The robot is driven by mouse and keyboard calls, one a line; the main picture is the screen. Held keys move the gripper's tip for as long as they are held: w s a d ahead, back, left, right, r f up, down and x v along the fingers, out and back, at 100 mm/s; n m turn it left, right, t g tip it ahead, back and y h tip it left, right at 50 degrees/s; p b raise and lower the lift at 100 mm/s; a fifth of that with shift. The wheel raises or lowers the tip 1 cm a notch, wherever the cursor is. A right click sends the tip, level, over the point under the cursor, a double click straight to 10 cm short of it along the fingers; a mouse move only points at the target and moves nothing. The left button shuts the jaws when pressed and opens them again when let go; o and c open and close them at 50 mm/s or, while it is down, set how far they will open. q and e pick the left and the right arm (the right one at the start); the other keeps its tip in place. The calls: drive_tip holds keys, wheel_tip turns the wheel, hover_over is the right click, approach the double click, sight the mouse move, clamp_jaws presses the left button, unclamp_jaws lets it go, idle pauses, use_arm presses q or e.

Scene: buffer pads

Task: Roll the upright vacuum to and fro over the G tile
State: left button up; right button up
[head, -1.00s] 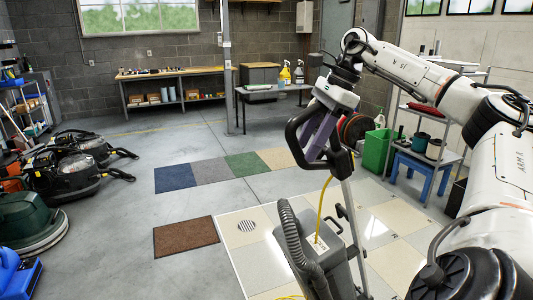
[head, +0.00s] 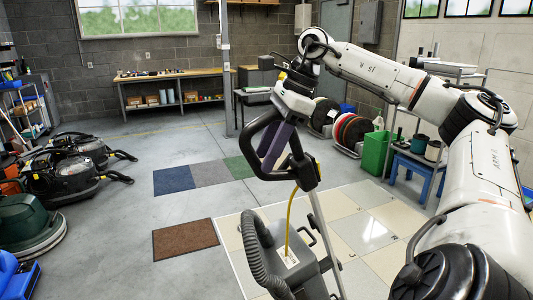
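The upright vacuum (head: 300,265) stands on the cream tiled floor patch (head: 350,205) at the lower middle, with a grey body, ribbed hose, yellow cord and black loop handle (head: 256,142). Its lower end is out of the frame. My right gripper (head: 272,148), with purple fingers, reaches down into the loop and appears closed on the handle; the fingertips are partly hidden by it. Small dark marks show on some tiles, but I cannot read which is the G tile. My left gripper is out of view.
A brown mat (head: 185,239) and a row of coloured floor tiles (head: 207,172) lie left of the vacuum. Floor machines (head: 75,165) stand at far left. A green bin (head: 375,152), hose reels (head: 352,132) and a blue stool (head: 415,172) stand at right. Open floor lies between.

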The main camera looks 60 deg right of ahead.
drive_tip(key=shift+d+r+p, duration=0.35)
drive_tip(key=shift+r+p, duration=0.25)
drive_tip(key=shift+r, duration=0.1)
drive_tip(key=shift+p+v, duration=2.45)
drive_tip(key=shift+v, duration=2.55)
drive_tip(key=d+b, duration=0.1)
drive_tip(key=s+d+f+b, duration=0.1)
drive_tip(key=s+b, duration=0.1)
drive_tip(key=shift+d+f, duration=0.25)
drive_tip(key=shift+d, duration=0.25)
drive_tip(key=x, duration=0.9)
drive_tip(key=shift+w+f, duration=0.2)
drive_tip(key=shift+f, duration=0.1)
clamp_jaws()
